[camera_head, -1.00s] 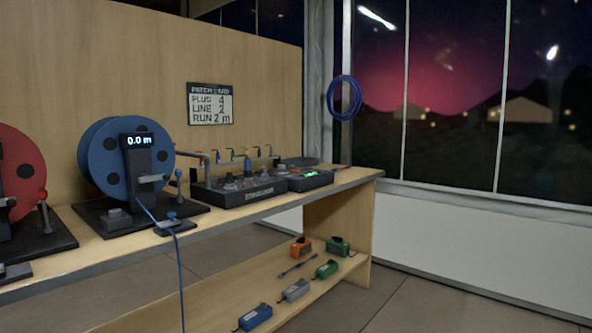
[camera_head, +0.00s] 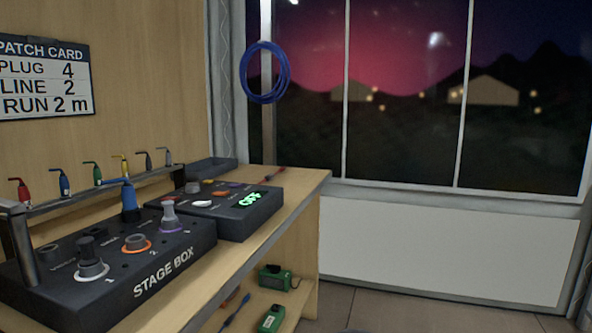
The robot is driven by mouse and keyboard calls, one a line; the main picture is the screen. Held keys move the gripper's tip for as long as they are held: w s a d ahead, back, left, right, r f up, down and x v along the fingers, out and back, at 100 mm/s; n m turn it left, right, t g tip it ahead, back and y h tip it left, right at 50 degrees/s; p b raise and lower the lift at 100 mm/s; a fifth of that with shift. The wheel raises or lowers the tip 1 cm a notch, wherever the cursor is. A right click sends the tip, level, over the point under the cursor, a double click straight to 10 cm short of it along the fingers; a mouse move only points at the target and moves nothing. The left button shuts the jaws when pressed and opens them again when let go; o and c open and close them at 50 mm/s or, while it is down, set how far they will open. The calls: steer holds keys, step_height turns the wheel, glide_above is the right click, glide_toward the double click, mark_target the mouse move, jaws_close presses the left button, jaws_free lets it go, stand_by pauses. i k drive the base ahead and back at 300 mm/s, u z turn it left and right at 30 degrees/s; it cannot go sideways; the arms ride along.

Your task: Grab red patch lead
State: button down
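A small thin red piece (camera_head: 275,174), which looks like a short lead, lies on the bench top near its far right end, just behind the mixer-like box. A red-bodied plug (camera_head: 20,190) sits at the left end of the rail above the stage box; I cannot tell whether it has a lead of its own. My gripper is not in view.
The rail (camera_head: 110,187) holds several coloured plugs behind the stage box (camera_head: 150,290). A box with a green lit display (camera_head: 240,218) and a dark tray (camera_head: 212,166) are near the bench end. A blue coil (camera_head: 265,95) hangs above. Green boxes (camera_head: 275,278) and a blue lead (camera_head: 236,312) lie on the lower shelf.

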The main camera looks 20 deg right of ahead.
mark_target(270, 176)
steer(key=z, duration=0.15)
steer(key=i, duration=0.4)
steer(key=z, duration=1.65)
steer(key=i, duration=2.55)
steer(key=u, duration=3)
